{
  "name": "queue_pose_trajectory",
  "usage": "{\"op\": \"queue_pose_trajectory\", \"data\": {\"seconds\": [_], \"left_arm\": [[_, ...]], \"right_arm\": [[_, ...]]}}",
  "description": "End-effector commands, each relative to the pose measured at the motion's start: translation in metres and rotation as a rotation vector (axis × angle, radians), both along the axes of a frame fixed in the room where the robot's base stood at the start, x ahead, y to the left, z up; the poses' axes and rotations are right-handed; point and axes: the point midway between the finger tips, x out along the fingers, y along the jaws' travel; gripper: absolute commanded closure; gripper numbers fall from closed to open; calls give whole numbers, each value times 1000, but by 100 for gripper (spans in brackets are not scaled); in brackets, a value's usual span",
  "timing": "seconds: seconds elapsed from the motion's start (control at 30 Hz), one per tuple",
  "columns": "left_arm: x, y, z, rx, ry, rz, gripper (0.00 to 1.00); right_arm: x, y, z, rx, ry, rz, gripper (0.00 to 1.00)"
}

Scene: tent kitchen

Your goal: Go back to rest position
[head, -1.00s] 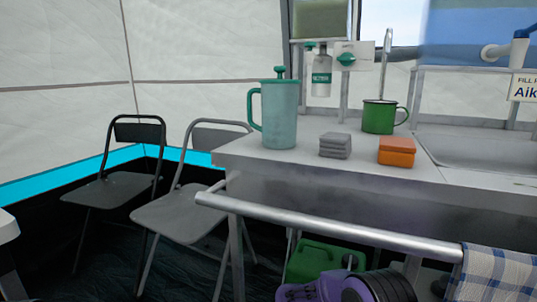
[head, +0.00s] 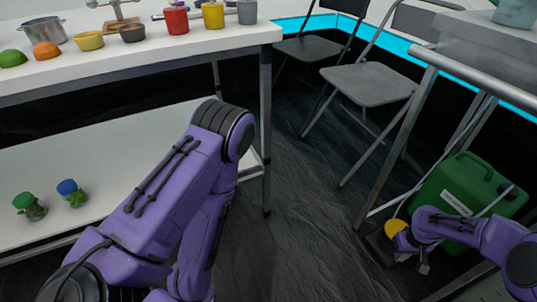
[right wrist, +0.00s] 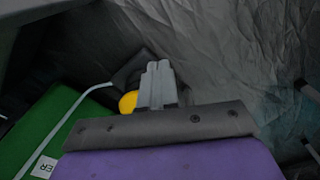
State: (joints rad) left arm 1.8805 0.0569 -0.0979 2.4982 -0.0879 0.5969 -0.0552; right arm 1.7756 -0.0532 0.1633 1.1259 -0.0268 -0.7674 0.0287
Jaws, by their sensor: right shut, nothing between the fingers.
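My right gripper (head: 418,262) is low at the right of the head view, beside a green jerrycan (head: 466,200) under the counter. In the right wrist view its grey fingers (right wrist: 155,84) are together with nothing between them. A small yellow thing (head: 395,228) lies close to the gripper and also shows beside the fingers in the wrist view (right wrist: 128,102). My left arm (head: 165,205) is bent in the middle of the head view; its gripper cannot be seen.
A white table (head: 130,55) at the left holds a pot (head: 43,33), bowls and several cups. Two jars (head: 72,193) stand on its lower shelf (head: 120,140). A grey folding chair (head: 368,84) stands behind. The dark floor (head: 290,220) between table and counter is clear.

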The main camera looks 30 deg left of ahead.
Motion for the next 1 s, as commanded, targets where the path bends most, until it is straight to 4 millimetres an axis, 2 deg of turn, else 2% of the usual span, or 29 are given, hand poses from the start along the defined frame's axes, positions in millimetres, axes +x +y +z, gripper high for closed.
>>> {"op": "queue_pose_trajectory", "data": {"seconds": [0.27, 0.47, 0.57, 0.73, 0.87, 1.0], "left_arm": [[10, -2, 3, 14, -54, 35, 57], [18, -3, 6, 31, -116, 86, 57], [23, -3, 8, 43, -157, 121, 57], [35, -2, 15, 70, -245, 194, 57], [43, -1, 20, 93, -314, 252, 57], [51, 1, 26, 114, -376, 303, 57]], "right_arm": [[-32, -1, -24, 59, -19, -122, 100], [-72, -2, -47, 108, -47, -268, 100], [-100, -7, -57, 127, -69, -372, 100], [-163, -26, -67, 131, -128, -595, 100], [-215, -48, -61, 100, -192, -769, 100], [-263, -74, -46, 45, -260, -917, 100]]}}
